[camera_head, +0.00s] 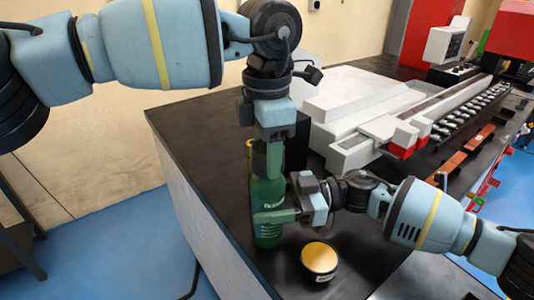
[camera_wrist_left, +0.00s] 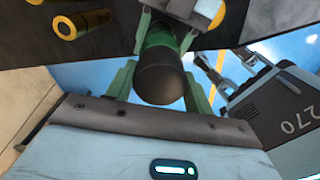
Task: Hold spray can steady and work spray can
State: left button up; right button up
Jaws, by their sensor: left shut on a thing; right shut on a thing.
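The green spray can (camera_head: 267,192) stands upright on the black bench top near its front left edge. My left gripper (camera_head: 268,165) comes down from above and is shut on the upper part of the can, around its top. In the left wrist view the can's dark rounded cap (camera_wrist_left: 160,78) sits between the left gripper's two green fingers (camera_wrist_left: 160,92). My right gripper (camera_head: 270,214) reaches in from the right and is shut on the can's lower body. The far side of the can is hidden, and its nozzle cannot be made out.
A round tin with a yellow top (camera_head: 320,258) stands close to the can, at the front right. A large white and grey machine (camera_head: 365,105) fills the bench behind. Brass-coloured round pieces (camera_wrist_left: 68,28) show in the left wrist view. The bench's left edge is close to the can.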

pick_arm(q)
jog(key=shift+r, duration=0.4)
jog(key=shift+r, duration=1.95)
pick_arm(e)
jog(key=o, duration=1.4)
jog(key=shift+o, duration=0.2)
pick_arm(q)
jog(key=shift+g, duration=0.3)
jog(key=f+b, duration=0.1)
jog(key=f, duration=0.1)
jog(key=w+f, duration=0.1)
jog(key=f, duration=0.2)
jog(key=shift+b, duration=0.4)
jog(key=shift+f, duration=0.1)
pick_arm(e)
jog(key=w+d, duration=0.2)
jog(key=d, duration=1)
